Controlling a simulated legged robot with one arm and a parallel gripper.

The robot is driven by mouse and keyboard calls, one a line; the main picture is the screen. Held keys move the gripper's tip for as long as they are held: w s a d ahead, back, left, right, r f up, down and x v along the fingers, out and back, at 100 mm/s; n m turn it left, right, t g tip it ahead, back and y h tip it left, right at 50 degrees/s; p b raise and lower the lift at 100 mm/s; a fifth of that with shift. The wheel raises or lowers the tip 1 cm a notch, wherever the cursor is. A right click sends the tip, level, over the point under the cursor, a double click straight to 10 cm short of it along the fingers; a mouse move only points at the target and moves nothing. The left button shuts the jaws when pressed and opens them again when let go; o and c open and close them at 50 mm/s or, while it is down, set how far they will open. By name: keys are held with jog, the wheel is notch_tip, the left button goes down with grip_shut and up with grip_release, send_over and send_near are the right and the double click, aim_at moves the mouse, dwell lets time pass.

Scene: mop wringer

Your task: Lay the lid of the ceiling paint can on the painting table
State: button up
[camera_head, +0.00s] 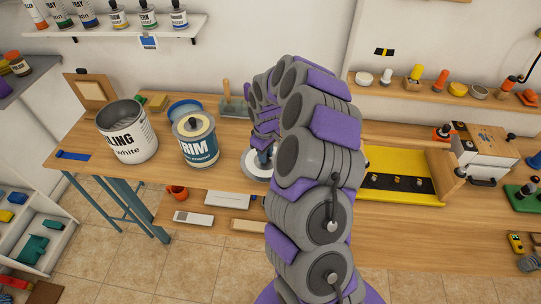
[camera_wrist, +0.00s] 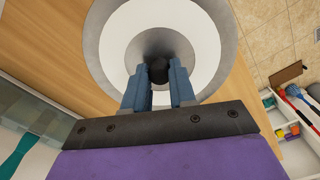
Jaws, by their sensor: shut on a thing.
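The ceiling paint can (camera_head: 127,143) stands open on the painting table (camera_head: 85,160), with its grey inside showing. Its lid (camera_head: 251,170) is a round white disc with a grey rim, to the right of the cans. In the wrist view the lid (camera_wrist: 110,50) has a dark knob (camera_wrist: 172,74) at its middle. My gripper (camera_wrist: 168,78) is shut on this knob; it also shows in the head view (camera_head: 262,157). The lid looks level, at or just above the tabletop; I cannot tell whether it touches. My arm hides its right part.
A trim paint can (camera_head: 196,148) with a pale top stands left of the lid. A blue round dish (camera_head: 183,107) lies behind it. A grey tray (camera_head: 233,108) stands behind the lid. A yellow-edged fixture (camera_head: 398,183) is right of my arm. The table's front edge is near.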

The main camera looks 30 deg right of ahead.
jog(key=d, duration=0.1)
jog(key=w+d, duration=0.2)
jog(key=shift+d+f, duration=0.2)
jog(key=shift+f, duration=0.1)
notch_tip(320, 180, down, 4)
jog(key=shift+a+r+b, duration=0.1)
jog(key=shift+r+b, duration=0.15)
jog(key=shift+b, duration=0.5)
jog(key=shift+r, duration=0.1)
jog(key=o, duration=0.9)
jog(key=shift+o, duration=0.2)
